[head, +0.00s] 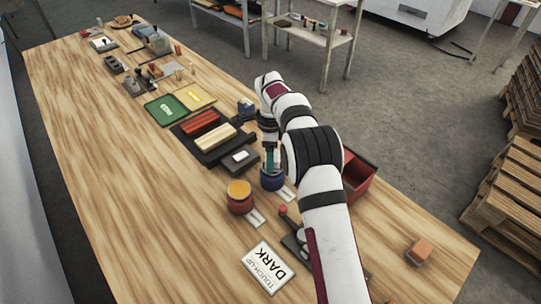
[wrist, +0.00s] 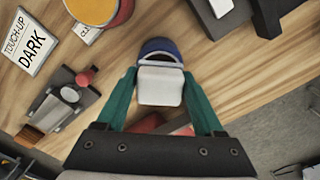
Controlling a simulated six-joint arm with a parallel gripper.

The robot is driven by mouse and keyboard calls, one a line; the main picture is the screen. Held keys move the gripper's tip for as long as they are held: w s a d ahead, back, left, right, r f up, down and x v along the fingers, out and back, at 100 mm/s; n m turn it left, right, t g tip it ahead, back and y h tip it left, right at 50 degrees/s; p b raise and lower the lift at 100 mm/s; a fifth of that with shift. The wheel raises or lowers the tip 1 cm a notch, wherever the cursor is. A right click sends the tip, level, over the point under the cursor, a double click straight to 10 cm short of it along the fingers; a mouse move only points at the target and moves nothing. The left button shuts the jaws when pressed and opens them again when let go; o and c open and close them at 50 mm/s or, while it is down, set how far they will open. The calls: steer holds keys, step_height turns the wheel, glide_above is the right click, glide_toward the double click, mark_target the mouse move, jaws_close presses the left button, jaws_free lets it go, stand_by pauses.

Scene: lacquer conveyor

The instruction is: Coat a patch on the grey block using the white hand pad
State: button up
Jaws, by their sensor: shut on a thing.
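My gripper (wrist: 160,80) has green fingers shut on the white hand pad (wrist: 161,87), one finger on each side. The pad overlaps the near part of a blue pot (wrist: 160,47) in the wrist view; I cannot tell whether it touches the pot or is inside it. In the head view my gripper (head: 270,160) is over the blue pot (head: 272,181), and the pad is not clearly visible. A dark grey block with a pale patch on top (head: 239,157) appears to be the grey block. It lies just left of my gripper, and part of it shows at the wrist view's top (wrist: 220,6).
An orange-topped pot (head: 239,197) stands near the blue one. A TOUCH-UP DARK card (head: 267,267) lies in front, beside a red-knobbed device (head: 290,232). A red bin (head: 358,180) is right of my arm. A black tray (head: 205,152) holds red and cream bars. The left table side is clear.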

steer(key=shift+f, duration=0.85)
stand_by(0.6)
stand_by(0.4)
steer(key=shift+r, duration=3.5)
